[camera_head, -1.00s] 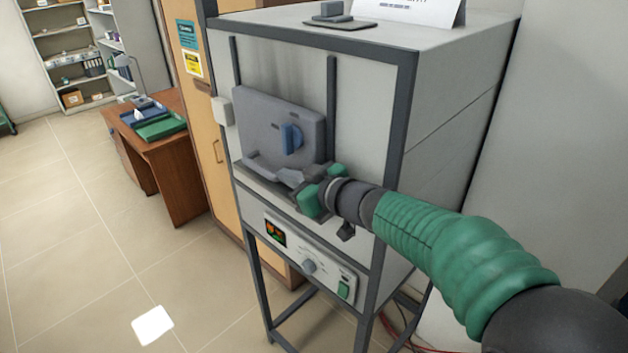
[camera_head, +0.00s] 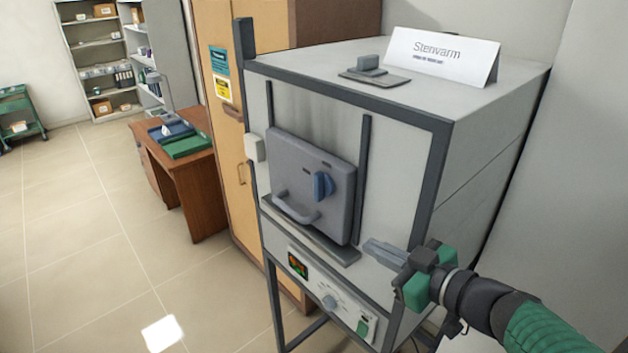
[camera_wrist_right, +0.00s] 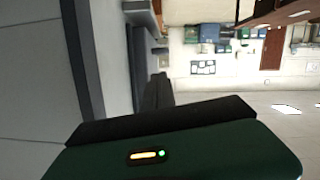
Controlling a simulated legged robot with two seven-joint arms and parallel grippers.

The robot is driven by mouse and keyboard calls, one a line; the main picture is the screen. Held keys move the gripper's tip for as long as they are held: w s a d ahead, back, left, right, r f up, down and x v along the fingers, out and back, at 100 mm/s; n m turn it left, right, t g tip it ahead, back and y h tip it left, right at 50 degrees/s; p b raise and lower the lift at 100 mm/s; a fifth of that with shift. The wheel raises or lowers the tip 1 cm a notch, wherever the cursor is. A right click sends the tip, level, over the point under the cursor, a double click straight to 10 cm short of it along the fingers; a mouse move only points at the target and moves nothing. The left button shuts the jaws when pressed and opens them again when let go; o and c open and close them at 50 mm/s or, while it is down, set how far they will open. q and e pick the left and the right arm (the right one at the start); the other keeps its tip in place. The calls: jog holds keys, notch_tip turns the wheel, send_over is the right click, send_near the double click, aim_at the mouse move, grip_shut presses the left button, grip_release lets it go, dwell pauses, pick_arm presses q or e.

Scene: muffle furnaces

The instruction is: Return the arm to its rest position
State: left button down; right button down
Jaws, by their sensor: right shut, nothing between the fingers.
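My right gripper (camera_head: 384,252) is in front of the lower right of the muffle furnace (camera_head: 410,170), clear of the door and its handle. Its fingers are together and hold nothing. In the right wrist view the dark gripper fingers (camera_wrist_right: 157,92) show beyond the green gripper body. My left gripper is not in view.
The control panel (camera_head: 330,300) with a lit display is below the door. A Stenvarm sign (camera_head: 440,58) and a small grey block (camera_head: 372,68) are on the furnace top. A wooden desk (camera_head: 180,170) and cabinet stand to the left. Open tiled floor lies at far left.

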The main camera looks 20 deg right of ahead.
jog(key=w+f+m+h+b, duration=0.1)
jog(key=f, duration=0.2)
jog(key=w+f+m+h+b, duration=0.1)
jog(key=f+b, duration=0.1)
jog(key=f, duration=0.2)
jog(key=w+f+m+g+h+b, duration=0.1)
jog(key=w+f+h+b, duration=0.1)
jog(key=f, duration=0.2)
jog(key=shift+d, duration=0.25)
jog(key=s+a+f+m+g+b, duration=0.1)
jog(key=s+f+g+b, duration=0.1)
jog(key=f, duration=0.5)
jog(key=s+a+f+m+g+h+b, duration=0.1)
jog(key=a+f+g+b, duration=0.15)
jog(key=f, duration=0.45)
jog(key=s+a+f+g+b, duration=0.1)
jog(key=s+f+g, duration=0.15)
jog(key=f, duration=0.45)
jog(key=s+a+f+g+b, duration=0.1)
jog(key=s+a+f+g, duration=0.3)
jog(key=s+a+f, duration=0.2)
jog(key=shift+s+a+f+y, duration=0.2)
jog(key=shift+s+y, duration=0.2)
jog(key=shift+s, duration=0.2)
jog(key=shift+d, duration=0.1)
jog(key=shift+d, duration=0.25)
